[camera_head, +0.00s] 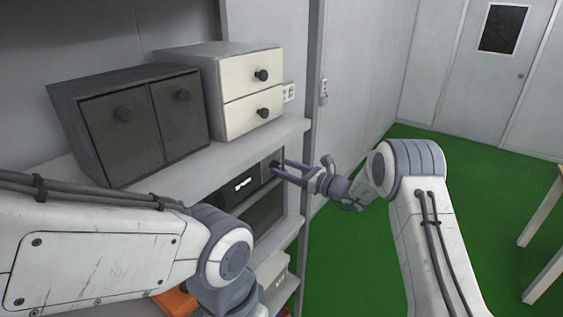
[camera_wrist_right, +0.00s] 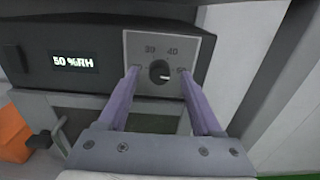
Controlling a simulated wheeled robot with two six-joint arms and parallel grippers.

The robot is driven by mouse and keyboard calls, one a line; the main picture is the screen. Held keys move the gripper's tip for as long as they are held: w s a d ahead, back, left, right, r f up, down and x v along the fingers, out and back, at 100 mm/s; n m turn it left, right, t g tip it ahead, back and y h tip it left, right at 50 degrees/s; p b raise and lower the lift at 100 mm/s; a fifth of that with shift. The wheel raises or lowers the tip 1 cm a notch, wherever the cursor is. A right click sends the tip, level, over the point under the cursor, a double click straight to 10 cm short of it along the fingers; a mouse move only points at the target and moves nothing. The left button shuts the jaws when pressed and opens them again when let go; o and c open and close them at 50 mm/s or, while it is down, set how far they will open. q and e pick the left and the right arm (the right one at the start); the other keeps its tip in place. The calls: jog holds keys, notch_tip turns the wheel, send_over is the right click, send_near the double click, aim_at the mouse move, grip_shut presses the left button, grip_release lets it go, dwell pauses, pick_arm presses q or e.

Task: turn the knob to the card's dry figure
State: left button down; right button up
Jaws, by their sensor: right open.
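The dark round knob (camera_wrist_right: 158,70) sits on a grey dial plate (camera_wrist_right: 185,45) at the right end of a dark device. A pale mark shows on the knob's right side. The figures 30 and 40 are readable above it; the fingertips cover the lower marks at the sides. The device's display (camera_wrist_right: 73,61) reads 50 %RH and also shows in the head view (camera_head: 243,183). My right gripper (camera_head: 279,170) is open at the dial, one finger on each side of the knob; contact is not clear. My left gripper is out of the picture. I see no card.
The device (camera_head: 261,178) stands in a shelf bay under a grey shelf top (camera_head: 285,131). A dark two-door box (camera_head: 135,140) and a white drawer unit (camera_head: 240,90) stand above. An orange item (camera_wrist_right: 12,132) lies lower down.

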jog(key=shift+w+a, duration=0.45)
jog(key=shift+a, duration=0.15)
grip_shut()
jog(key=shift+f+b, duration=0.1)
jog(key=shift+b, duration=0.25)
jog(key=shift+s+f+n+b, duration=0.1)
jog(key=shift+n+b, duration=5.8)
jog(key=shift+b, duration=4.15)
jog(key=shift+f+n+b, duration=0.1)
jog(key=shift+n+b, duration=5.8)
jog(key=shift+b, duration=4.1)
jog(key=shift+r, duration=0.1)
